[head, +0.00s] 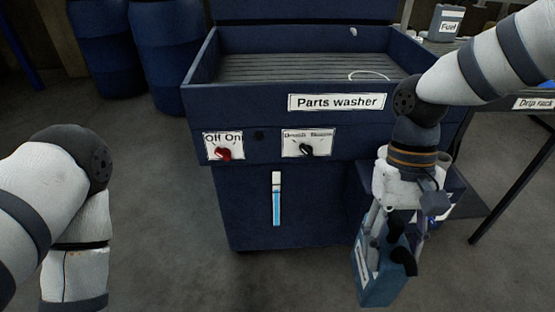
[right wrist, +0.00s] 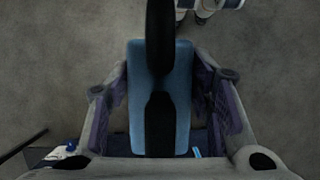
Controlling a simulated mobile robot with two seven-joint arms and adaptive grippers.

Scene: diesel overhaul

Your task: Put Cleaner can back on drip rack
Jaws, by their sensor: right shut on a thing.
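The Cleaner can (head: 379,272) is a blue can with a white label, in front of the parts washer's lower right side. My right gripper (head: 392,240) is shut on it from above and holds it, slightly tilted in the head view. In the right wrist view the blue can (right wrist: 137,95) sits between the two fingers (right wrist: 160,110), with black parts across its top. The drip rack (head: 535,103) is at the far right edge, labelled, and mostly out of view. Only my left arm shows at the left; its gripper is out of view.
The blue parts washer (head: 240,185) fills the middle, with a slatted basin, a red switch and a black knob. A Fuel can (head: 445,22) stands at the back right. Blue drums (head: 165,60) stand at the back left. The floor at left is clear.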

